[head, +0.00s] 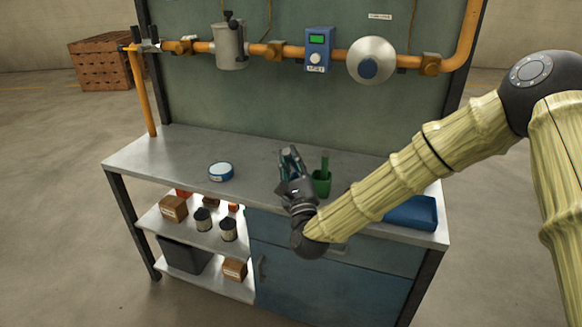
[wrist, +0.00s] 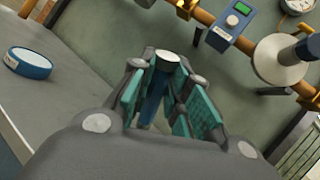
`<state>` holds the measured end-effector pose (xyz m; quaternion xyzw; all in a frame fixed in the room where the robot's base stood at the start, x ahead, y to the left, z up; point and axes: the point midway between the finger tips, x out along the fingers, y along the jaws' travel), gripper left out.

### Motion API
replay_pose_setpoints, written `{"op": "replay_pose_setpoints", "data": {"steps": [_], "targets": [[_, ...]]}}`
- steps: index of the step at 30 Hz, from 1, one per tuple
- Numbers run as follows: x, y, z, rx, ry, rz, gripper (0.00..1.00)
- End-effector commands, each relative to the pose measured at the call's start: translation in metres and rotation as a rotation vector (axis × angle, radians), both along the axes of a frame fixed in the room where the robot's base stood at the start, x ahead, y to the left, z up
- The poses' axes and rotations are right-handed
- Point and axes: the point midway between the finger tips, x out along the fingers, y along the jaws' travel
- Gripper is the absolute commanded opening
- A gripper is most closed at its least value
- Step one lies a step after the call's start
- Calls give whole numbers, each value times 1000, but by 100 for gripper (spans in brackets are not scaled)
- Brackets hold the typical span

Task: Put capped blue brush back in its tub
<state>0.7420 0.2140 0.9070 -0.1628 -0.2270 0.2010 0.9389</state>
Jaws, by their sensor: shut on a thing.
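My gripper (head: 291,160) is above the workbench, left of the green tub (head: 322,184) with a green brush (head: 324,164) upright in it. In the wrist view, my gripper (wrist: 162,88) is shut on a slim blue thing with a pale round end (wrist: 168,56), which looks like the capped blue brush (wrist: 152,104). The fingers hide much of it, and in the head view it barely shows. I see no blue tub that I can tell for sure; my arm covers part of the bench at right.
A round blue container with a white top (head: 221,171) stands on the bench (head: 165,152) at left. A blue tray (head: 412,212) is at the right end. An orange pipe with a blue meter (head: 318,50) runs along the back panel. The bench's left part is mostly clear.

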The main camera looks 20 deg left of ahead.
Motion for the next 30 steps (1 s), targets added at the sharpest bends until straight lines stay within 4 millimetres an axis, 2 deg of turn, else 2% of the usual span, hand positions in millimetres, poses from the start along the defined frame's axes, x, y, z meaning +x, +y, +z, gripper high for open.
{"op": "replay_pose_setpoints", "data": {"steps": [1,5,30], "targets": [[-1,1,-8,-2,-1,1,0],[0,0,-19,-1,-1,0,0],[0,0,-31,1,-2,0,0]]}}
